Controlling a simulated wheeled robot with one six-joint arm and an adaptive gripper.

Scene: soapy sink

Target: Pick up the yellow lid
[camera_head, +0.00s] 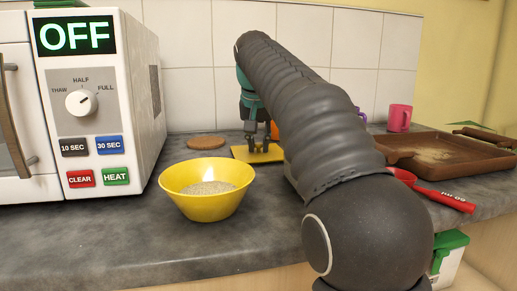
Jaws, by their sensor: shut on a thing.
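The yellow lid (243,155) is a flat, square-edged piece at the back of the counter, behind the yellow bowl. My gripper (258,146) points down over the lid, and its fingers are shut on it. I cannot tell whether the lid rests on the counter or is slightly raised. My arm hides the lid's right side.
A yellow bowl (205,205) of grain stands in front of the lid. A microwave (130,70) is at left, a round cork mat (206,142) at the back. At right are a pink mug (399,117), a brown tray (490,156) and a red measuring spoon (445,198).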

